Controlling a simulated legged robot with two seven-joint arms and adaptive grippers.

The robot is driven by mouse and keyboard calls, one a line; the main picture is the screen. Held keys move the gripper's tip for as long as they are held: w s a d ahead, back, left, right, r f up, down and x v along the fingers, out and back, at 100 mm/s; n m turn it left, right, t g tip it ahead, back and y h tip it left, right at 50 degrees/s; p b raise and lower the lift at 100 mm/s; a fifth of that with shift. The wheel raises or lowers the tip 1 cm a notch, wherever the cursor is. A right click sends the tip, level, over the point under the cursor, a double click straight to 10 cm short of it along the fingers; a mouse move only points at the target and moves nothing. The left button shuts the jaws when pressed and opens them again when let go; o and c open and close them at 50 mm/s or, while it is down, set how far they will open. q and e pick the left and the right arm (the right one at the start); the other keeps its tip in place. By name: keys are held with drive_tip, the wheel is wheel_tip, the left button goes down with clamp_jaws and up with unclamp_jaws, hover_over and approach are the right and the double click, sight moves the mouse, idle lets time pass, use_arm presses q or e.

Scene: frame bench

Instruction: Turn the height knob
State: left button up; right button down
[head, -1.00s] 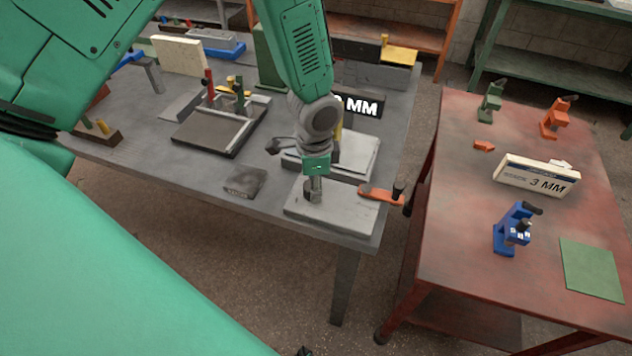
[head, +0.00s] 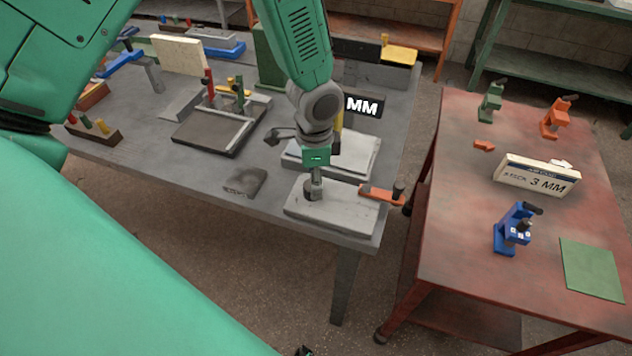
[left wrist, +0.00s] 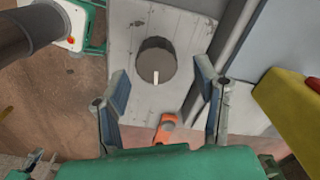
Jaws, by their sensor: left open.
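The height knob (left wrist: 155,64) is a dark grey round knob with a white mark on its near side, standing on a pale plate (left wrist: 135,25) in the left wrist view. In the head view the knob (head: 310,190) is small and partly covered by my gripper, on the pale plate (head: 335,215) at the table's front right corner. My left gripper (left wrist: 161,73) is open, with one finger on each side of the knob and visible gaps between. In the head view my left gripper (head: 317,182) points down just above the plate. My right gripper is not in view.
An orange lever with a black end (head: 380,193) lies beside the plate's right edge. A pale tray (head: 350,155) is just behind. A dark block (head: 245,181) lies to the left. A red table (head: 450,180) stands to the right across a gap.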

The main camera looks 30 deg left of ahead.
use_arm(q)
wheel_tip(320, 180, up, 10)
idle(0.3)
idle(0.3)
